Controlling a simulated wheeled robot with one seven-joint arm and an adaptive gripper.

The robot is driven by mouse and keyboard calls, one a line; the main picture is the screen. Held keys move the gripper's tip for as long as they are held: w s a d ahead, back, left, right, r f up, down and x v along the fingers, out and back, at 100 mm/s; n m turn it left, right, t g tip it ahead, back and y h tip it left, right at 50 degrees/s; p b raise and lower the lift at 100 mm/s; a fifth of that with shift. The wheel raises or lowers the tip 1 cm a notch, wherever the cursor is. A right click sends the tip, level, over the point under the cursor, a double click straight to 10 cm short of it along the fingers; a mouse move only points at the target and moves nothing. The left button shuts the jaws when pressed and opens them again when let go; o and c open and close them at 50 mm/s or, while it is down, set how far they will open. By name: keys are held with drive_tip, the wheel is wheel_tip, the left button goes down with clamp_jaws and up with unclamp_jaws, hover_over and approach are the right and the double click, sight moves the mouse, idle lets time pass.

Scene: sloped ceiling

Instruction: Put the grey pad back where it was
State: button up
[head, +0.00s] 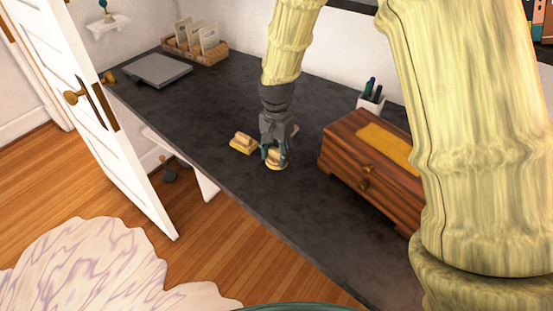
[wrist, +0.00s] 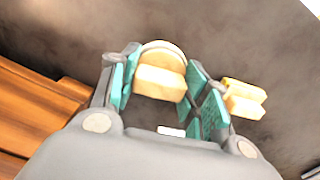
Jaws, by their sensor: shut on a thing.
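A flat grey pad (head: 158,69) lies on the dark desk top near its far left end, well away from my gripper. My gripper (head: 275,150) points down over the middle of the desk and is shut on a yellow block with a rounded base (head: 276,162). In the wrist view, the yellow block (wrist: 160,82) sits between the teal finger pads of my gripper (wrist: 163,78). I cannot tell whether its base touches the desk. A second yellow block (head: 243,143) stands just left of my gripper, apart from it; it also shows in the wrist view (wrist: 243,98).
A wooden box with drawers (head: 370,155) stands right of my gripper. A pen cup (head: 371,101) is behind it. A wooden organiser with cards (head: 196,45) is at the back. A white door (head: 90,110) stands open at left. The desk (head: 190,110) is clear between pad and blocks.

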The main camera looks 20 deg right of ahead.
sight(276, 158)
drive_tip(key=shift+f+p, duration=0.35)
drive_tip(key=shift+f, duration=1.4)
drive_tip(key=shift+f, duration=0.15)
drive_tip(key=o, duration=1)
drive_tip(key=shift+c, duration=0.2)
wheel_tip(276, 158, up, 12)
drive_tip(key=shift+r+b, duration=0.15)
drive_tip(key=shift+b, duration=0.6)
